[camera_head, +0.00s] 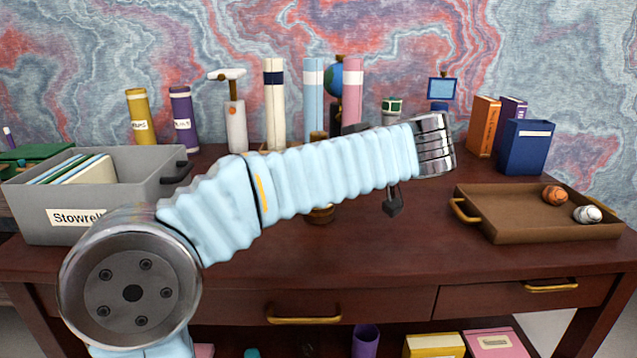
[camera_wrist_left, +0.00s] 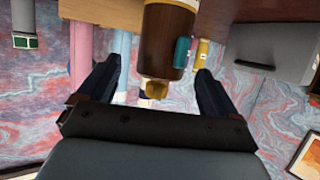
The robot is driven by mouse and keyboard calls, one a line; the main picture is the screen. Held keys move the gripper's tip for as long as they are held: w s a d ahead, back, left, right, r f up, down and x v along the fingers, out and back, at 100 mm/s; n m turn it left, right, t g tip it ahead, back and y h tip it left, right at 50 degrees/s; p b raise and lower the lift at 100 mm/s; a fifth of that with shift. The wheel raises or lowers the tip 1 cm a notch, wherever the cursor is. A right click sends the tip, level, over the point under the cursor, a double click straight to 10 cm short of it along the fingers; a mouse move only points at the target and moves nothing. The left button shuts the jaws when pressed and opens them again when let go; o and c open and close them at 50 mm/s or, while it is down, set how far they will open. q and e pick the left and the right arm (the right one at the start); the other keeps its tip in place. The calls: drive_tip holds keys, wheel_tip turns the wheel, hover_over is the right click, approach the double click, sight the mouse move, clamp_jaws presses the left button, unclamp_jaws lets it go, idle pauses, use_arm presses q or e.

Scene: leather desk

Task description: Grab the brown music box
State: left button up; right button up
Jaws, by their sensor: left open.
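A brown, rounded body with a gold band and a gold knob, which looks like the brown music box (camera_wrist_left: 163,45), is at the top middle of the left wrist view. It lies in line with the gap between the two dark fingers of my left gripper (camera_wrist_left: 159,68). The fingers are apart, and I cannot tell whether they touch it. In the head view my left arm covers most of it; a gold-brown base (camera_head: 320,214) shows below the arm and a brown top above. My right gripper is in neither view.
A grey file box (camera_head: 120,205) stands at the left of the desk. A brown tray (camera_head: 490,225) with two small figures lies at the right, before several books (camera_head: 528,147). Upright tubes (camera_head: 275,105), a globe and a white-topped stand line the back.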

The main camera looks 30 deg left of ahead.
use_arm(q)
drive_tip(key=p+x, duration=0.1)
drive_tip(key=x, duration=0.4)
drive_tip(key=shift+w+a+f, duration=0.1)
drive_tip(key=shift+a+f, duration=0.1)
drive_tip(key=shift+a, duration=0.2)
drive_tip(key=c, duration=1.6)
drive_tip(key=shift+c, duration=0.4)
drive_tip(key=shift+r, duration=0.15)
